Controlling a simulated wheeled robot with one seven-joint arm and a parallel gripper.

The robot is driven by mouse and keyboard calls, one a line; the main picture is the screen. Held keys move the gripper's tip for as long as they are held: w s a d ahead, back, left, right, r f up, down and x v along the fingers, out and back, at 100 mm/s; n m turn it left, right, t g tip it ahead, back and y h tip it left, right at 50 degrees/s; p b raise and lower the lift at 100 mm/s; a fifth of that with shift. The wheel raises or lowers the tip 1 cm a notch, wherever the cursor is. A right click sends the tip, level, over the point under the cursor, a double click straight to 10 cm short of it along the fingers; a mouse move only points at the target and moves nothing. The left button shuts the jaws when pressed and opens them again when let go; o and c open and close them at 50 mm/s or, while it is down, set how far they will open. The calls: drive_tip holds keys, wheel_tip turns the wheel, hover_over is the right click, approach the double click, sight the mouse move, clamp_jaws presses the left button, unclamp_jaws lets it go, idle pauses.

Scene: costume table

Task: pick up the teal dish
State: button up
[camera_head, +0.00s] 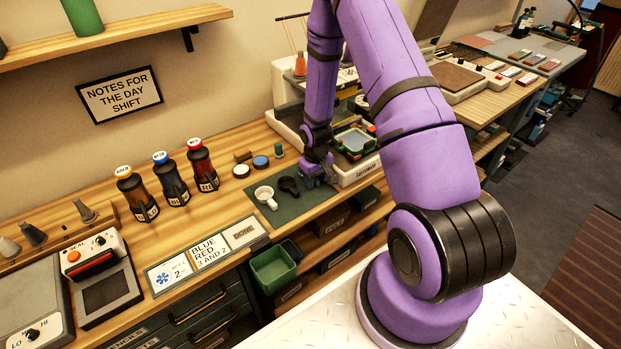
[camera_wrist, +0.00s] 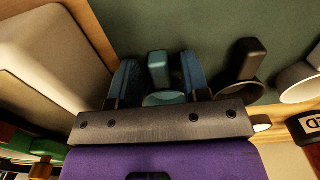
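The teal dish (camera_wrist: 165,99) shows in the wrist view as a small round bowl with a stubby upright handle (camera_wrist: 158,68). It is partly hidden behind my gripper's dark body. My gripper (camera_wrist: 158,62) has its two blue fingers apart, one on each side of the handle, with a visible gap on both sides. In the head view my gripper (camera_head: 319,177) is low over the right end of the dark green mat (camera_head: 292,208), and I cannot clearly make out the teal dish there.
A black dish (camera_head: 289,185) and a white dish (camera_head: 266,196) stand on the mat left of my gripper. In the wrist view the black dish (camera_wrist: 243,82) is close to the right finger. A pale machine (camera_head: 355,172) borders the mat's right side. Bottles (camera_head: 171,180) stand farther left.

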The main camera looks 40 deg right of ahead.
clamp_jaws()
drive_tip(key=shift+r, duration=0.1)
